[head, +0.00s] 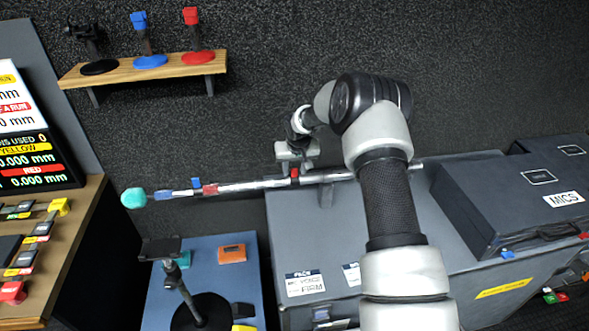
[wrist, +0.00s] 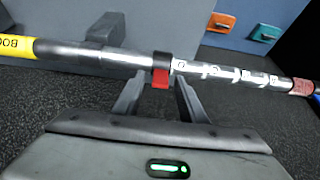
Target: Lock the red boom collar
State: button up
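The boom pole (head: 250,185) runs almost level across the head view, with a teal foam tip (head: 133,198) at its left end. The red boom collar (head: 294,173) is on the pole's middle; in the wrist view it is a dark ring with a red tab (wrist: 161,78) hanging below the pole. My gripper (head: 297,164) is at the collar from behind. In the wrist view its two fingers (wrist: 159,92) stand apart, one on each side of the red tab, with visible gaps. Nothing is held. Whether the tab is locked cannot be told.
A blue tab (head: 196,181) and a red band (head: 210,189) sit further left on the pole. A grey case (head: 300,235) lies below the pole, with a MICS case (head: 520,190) on the right. A dark stand (head: 190,300) and blue table (head: 215,265) are below left. A wall shelf (head: 150,70) is above left.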

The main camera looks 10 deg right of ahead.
grip_shut()
jog(key=shift+w+f+g+b, duration=0.1)
jog(key=shift+w+g+b, duration=0.3)
jog(key=shift+g, duration=0.2)
jog(key=shift+w+g, duration=0.15)
jog(key=shift+g, duration=0.25)
grip_release()
jog(key=shift+r, duration=0.25)
